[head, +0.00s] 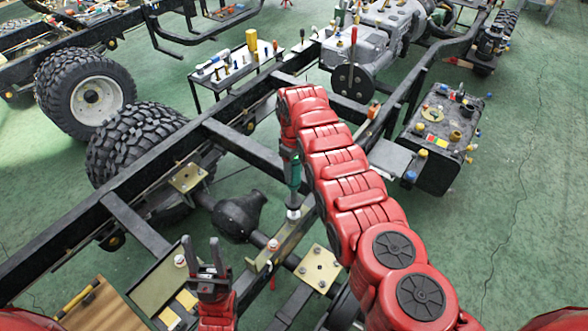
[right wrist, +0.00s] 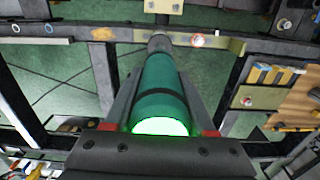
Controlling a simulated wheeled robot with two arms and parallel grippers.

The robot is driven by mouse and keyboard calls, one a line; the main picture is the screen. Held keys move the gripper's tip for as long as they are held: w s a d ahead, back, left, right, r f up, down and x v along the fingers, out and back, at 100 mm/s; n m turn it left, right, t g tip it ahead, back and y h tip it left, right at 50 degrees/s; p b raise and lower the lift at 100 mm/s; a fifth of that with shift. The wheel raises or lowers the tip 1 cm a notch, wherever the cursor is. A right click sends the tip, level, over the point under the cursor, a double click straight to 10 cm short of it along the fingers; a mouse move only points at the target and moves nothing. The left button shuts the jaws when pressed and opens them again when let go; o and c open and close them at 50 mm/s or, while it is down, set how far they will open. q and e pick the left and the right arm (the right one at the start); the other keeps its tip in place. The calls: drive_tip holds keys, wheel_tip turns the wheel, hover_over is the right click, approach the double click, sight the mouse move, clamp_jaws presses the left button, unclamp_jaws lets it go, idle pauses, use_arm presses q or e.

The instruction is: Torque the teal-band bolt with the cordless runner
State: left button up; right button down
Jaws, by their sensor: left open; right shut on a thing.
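The cordless runner (head: 292,172), a green and dark cylinder with a pale socket end, is upright in the head view. My right gripper (head: 289,148) is shut around its body; the runner (right wrist: 162,85) also shows between the fingers in the right wrist view, its lower end lit bright green. Its socket end is over the olive crossbar (head: 264,262); whether it touches a bolt there is hidden. A bolt with a reddish band (head: 273,244) is on the crossbar beside it. I can make out no teal band. My left gripper (head: 209,268) is open and empty, fingers up, left of the crossbar.
Black chassis rails (head: 150,180) run diagonally, with large tyres (head: 140,148) on the left. A plate with bolts (head: 319,268) lies right of the crossbar. A small tool table (head: 232,72) stands behind, and a wooden board (head: 100,308) is at front left.

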drive_tip(key=shift+f+b, duration=0.5)
idle(0.5)
drive_tip(key=shift+s+f, duration=0.1)
drive_tip(key=shift+f, duration=0.05)
idle(0.8)
drive_tip(key=shift+b, duration=0.3)
idle(1.0)
drive_tip(key=shift+r, duration=0.2)
drive_tip(key=shift+r+p, duration=0.5)
drive_tip(key=shift+r, duration=0.95)
